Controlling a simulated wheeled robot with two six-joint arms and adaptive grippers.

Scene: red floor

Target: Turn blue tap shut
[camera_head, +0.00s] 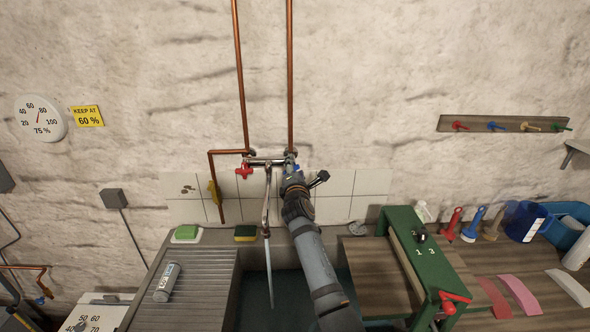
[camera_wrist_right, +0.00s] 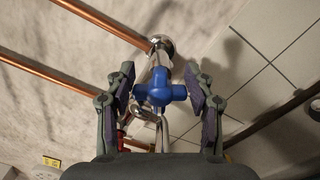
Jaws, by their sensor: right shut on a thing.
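The blue tap (camera_wrist_right: 160,93) is a lobed handle on the chrome mixer, between the two fingers of my right gripper (camera_wrist_right: 159,88) in the right wrist view. In the head view my right gripper (camera_head: 291,172) is at the right end of the wall mixer (camera_head: 266,161) and hides most of the blue handle. The gripper is shut on the blue tap. A red tap (camera_head: 244,171) sits at the mixer's left end. A thin pale stream of water (camera_head: 269,272) falls from the spout (camera_head: 265,215) into the sink. My left gripper is not in view.
Copper pipes (camera_head: 240,75) run up the wall above the mixer. A green sponge (camera_head: 186,232) and a yellow sponge (camera_head: 245,233) lie behind the sink. A green press (camera_head: 425,262) stands right of my arm.

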